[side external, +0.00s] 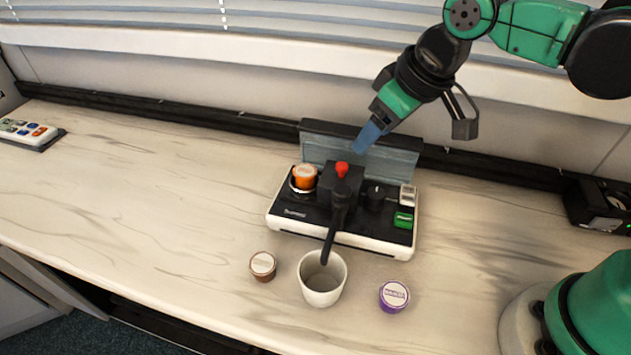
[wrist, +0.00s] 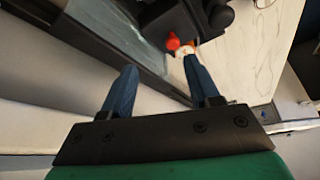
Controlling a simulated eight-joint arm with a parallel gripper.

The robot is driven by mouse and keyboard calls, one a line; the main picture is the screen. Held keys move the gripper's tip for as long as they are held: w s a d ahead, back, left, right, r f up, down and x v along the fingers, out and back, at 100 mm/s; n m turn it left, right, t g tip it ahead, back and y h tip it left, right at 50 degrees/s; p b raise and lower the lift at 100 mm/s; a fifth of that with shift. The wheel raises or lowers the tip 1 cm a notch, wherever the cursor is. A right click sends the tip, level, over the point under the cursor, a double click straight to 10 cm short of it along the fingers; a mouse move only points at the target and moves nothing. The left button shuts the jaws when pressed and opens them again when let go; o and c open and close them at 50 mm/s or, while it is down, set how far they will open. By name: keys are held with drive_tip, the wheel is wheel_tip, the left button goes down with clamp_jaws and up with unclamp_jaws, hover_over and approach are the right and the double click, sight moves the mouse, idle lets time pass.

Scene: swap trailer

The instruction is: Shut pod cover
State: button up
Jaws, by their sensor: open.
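The coffee machine (side external: 345,240) is a black and white unit on the counter. An orange pod (side external: 304,177) sits in its round holder at the left. A wide grey cover (side external: 398,162) stands raised along the machine's back edge; it looks like the pod cover and is open. It also shows as a pale panel in the wrist view (wrist: 112,35). My gripper (side external: 368,137) is open and empty, just above and in front of the cover. In the wrist view its two blue fingers (wrist: 160,72) are apart. Whether a finger touches the cover is unclear.
A red knob (side external: 342,169) tops the black central block, with a spout arm above a white cup (side external: 322,280). A brown pod (side external: 263,266) and a purple pod (side external: 394,296) flank the cup.

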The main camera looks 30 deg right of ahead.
sight(342, 165)
drive_tip(key=shift+w+a+f+n+g, duration=0.1)
drive_tip(key=shift+w+a+n+g, duration=0.1)
drive_tip(key=shift+a, duration=0.25)
drive_tip(key=shift+w+a+f+n+g, duration=0.1)
drive_tip(key=shift+a+n, duration=0.1)
drive_tip(key=shift+a, duration=0.2)
drive_tip(key=shift+x, duration=2.65)
clamp_jaws()
